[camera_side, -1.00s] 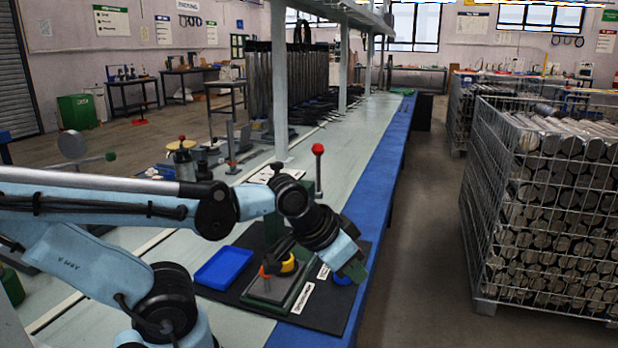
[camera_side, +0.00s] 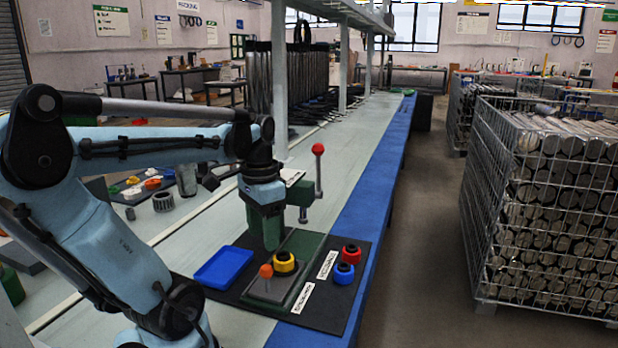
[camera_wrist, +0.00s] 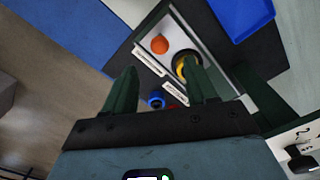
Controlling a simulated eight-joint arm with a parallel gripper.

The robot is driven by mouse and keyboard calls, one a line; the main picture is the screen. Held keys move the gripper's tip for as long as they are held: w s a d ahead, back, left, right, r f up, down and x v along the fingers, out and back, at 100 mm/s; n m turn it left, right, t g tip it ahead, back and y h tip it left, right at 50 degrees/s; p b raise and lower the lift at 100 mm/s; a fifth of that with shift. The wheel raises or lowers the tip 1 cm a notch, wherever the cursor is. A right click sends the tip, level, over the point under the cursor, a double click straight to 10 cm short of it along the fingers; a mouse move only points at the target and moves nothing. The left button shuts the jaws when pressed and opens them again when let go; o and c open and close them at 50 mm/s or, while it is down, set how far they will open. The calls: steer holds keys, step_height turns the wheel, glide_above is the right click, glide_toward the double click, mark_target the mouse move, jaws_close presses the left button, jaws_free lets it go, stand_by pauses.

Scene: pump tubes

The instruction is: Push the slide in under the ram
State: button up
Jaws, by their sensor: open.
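The slide (camera_side: 262,291) is a grey plate in a dark green guide, with an upright orange knob (camera_side: 266,271) at its near end. A yellow ring-shaped part with a black top (camera_side: 284,262) sits on it. The slide lies out in front of the green press. The ram (camera_side: 304,214) hangs from the press head, below a lever with a red ball (camera_side: 318,149). My gripper (camera_wrist: 158,64) is open and empty. In the side view its hand is high beside the press head; its fingers are hard to tell from the green column. The wrist view also shows the orange knob (camera_wrist: 159,44).
A blue tray (camera_side: 223,267) lies left of the slide on a black mat. A red part (camera_side: 351,254) and a blue part (camera_side: 344,273) stand right of it, beside white labels. A shelf post (camera_side: 280,90) rises behind the press. The bench's blue edge strip is clear.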

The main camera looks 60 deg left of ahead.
mark_target(266, 265)
steer(key=shift+f, duration=5.8)
jaws_close()
